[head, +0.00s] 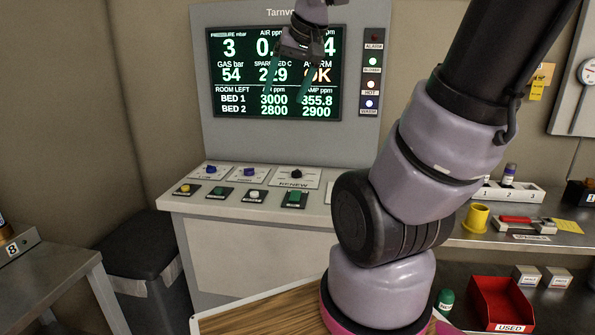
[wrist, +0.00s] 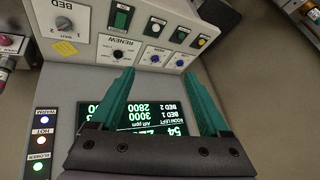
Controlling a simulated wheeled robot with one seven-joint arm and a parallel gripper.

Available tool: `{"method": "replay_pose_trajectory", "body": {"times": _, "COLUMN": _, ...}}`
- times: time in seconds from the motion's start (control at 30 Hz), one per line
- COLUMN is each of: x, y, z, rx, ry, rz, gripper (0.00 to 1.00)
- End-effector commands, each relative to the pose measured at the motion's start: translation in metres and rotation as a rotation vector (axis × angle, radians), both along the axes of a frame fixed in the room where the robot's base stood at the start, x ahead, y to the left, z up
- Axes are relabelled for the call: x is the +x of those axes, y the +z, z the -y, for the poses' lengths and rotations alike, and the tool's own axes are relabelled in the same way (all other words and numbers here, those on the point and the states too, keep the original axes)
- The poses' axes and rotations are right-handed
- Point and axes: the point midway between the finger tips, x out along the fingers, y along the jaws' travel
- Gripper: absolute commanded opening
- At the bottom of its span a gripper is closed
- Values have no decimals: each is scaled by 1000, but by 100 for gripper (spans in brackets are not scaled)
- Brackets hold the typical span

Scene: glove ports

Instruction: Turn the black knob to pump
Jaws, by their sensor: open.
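The black knob (head: 296,174) sits on the white plate marked RENEW on the sloped console top. It also shows in the wrist view (wrist: 118,55), upper left of centre, beyond the left fingertip. The knob's pointer and small setting labels are too small to read. My gripper (head: 284,91) is up in front of the display screen, above and behind the console top, apart from the knob. In the wrist view my gripper (wrist: 160,73) has its two teal fingers spread wide with nothing between them.
Two blue knobs (head: 211,169) (head: 249,173) sit left of the black knob. A row of buttons, including a green one (head: 293,198), lies in front. A grey knob (wrist: 63,22) marked BED is nearby. The lit screen (head: 222,88) stands behind. My arm covers the console's right side.

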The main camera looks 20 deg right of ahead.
Motion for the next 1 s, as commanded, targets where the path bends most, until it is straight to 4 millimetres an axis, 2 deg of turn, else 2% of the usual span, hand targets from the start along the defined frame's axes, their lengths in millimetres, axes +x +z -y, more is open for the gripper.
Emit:
{"method": "replay_pose_trajectory", "body": {"times": 0.03, "x": 23, "y": -9, "z": 9, "rx": -24, "ry": 10, "rz": -23, "gripper": 80}}
{"method": "replay_pose_trajectory", "body": {"times": 0.1, "x": 52, "y": -18, "z": 21, "rx": -61, "ry": 34, "rz": -37, "gripper": 80}}
{"method": "replay_pose_trajectory", "body": {"times": 0.27, "x": 115, "y": -52, "z": 52, "rx": -129, "ry": 93, "rz": -73, "gripper": 80}}
{"method": "replay_pose_trajectory", "body": {"times": 0.37, "x": 152, "y": -82, "z": 74, "rx": -162, "ry": 132, "rz": -95, "gripper": 80}}
{"method": "replay_pose_trajectory", "body": {"times": 0.5, "x": 196, "y": -132, "z": 108, "rx": -198, "ry": 187, "rz": -124, "gripper": 80}}
{"method": "replay_pose_trajectory", "body": {"times": 0.6, "x": 220, "y": -169, "z": 130, "rx": -214, "ry": 221, "rz": -140, "gripper": 80}}
{"method": "replay_pose_trajectory", "body": {"times": 0.73, "x": 240, "y": -207, "z": 151, "rx": -228, "ry": 256, "rz": -152, "gripper": 80}}
{"method": "replay_pose_trajectory", "body": {"times": 0.83, "x": 248, "y": -225, "z": 160, "rx": -233, "ry": 271, "rz": -155, "gripper": 80}}
{"method": "replay_pose_trajectory", "body": {"times": 1.0, "x": 253, "y": -239, "z": 164, "rx": -237, "ry": 281, "rz": -158, "gripper": 80}}
